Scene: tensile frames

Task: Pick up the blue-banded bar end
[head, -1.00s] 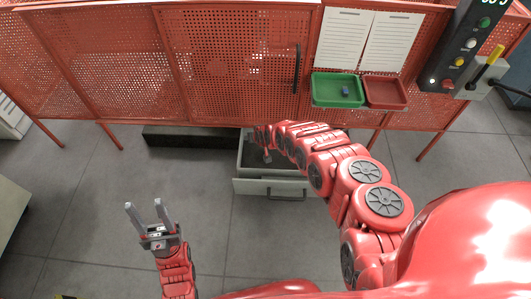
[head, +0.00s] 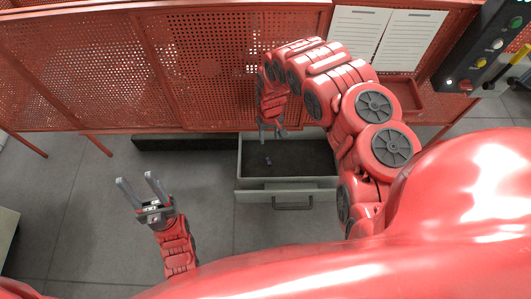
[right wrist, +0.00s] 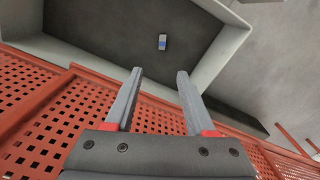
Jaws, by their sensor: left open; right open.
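The blue-banded bar end (right wrist: 162,42) is a small pale piece with a blue band. It lies on the dark floor of the open drawer (head: 286,184). In the head view it is a tiny piece (head: 268,161) near the drawer's left side. My right gripper (head: 271,134) is above the back left of the drawer. In the right wrist view its two fingers (right wrist: 158,75) are open and empty, with the bar end beyond and between their tips, apart from them. My left gripper (head: 137,182) is open and empty over the floor to the left.
A red perforated guard (head: 200,70) stands right behind the drawer, close to my right arm. A dark red tray (head: 403,97) and paper sheets (head: 410,38) are on the guard's right. A control box with buttons (head: 485,45) is at far right. The left floor is clear.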

